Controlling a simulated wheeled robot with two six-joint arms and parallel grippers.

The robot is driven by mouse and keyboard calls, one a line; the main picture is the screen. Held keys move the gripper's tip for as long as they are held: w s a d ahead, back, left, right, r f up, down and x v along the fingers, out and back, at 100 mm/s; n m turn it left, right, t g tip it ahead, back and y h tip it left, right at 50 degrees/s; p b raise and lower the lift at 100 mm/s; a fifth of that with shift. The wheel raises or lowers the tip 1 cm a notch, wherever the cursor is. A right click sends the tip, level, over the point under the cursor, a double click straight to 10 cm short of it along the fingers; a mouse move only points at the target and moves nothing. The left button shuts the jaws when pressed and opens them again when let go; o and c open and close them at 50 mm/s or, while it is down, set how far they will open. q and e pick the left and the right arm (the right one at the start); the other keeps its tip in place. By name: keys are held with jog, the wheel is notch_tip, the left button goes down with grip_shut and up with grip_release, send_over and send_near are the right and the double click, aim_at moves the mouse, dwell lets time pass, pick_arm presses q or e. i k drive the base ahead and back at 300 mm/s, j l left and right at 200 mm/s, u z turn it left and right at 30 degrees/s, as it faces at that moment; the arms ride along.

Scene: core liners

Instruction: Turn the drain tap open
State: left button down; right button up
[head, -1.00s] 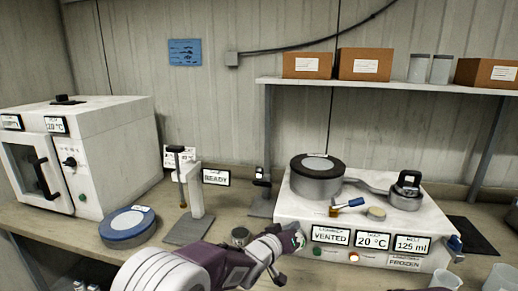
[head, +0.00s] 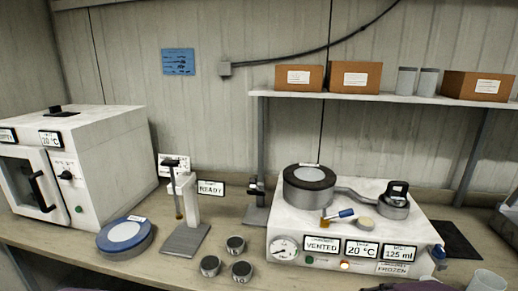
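A white bench unit (head: 290,232) stands at the right, with a lidded dark grey round chamber (head: 309,188) on top joined by a pipe to a smaller round trap (head: 393,205). A small blue fitting (head: 438,251) sits at the unit's lower right front corner; it may be the drain tap, but its turn position is too small to tell. A blue-handled brass valve (head: 338,216) lies across the unit's top. The displays read VENTED, 20 °C and 125 ml, with a FROZEN label below. Neither gripper shows; only dark and purple slivers of my arms show at the bottom edge.
Several small round tins (head: 236,245) stand left of the unit. A press stand (head: 186,238), a blue-rimmed disc (head: 124,234) and a white oven (head: 100,165) are further left. A clear beaker (head: 486,281) is at lower right. A shelf (head: 400,97) with boxes hangs above.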

aim_at(438, 253)
jog(key=z, duration=1.6)
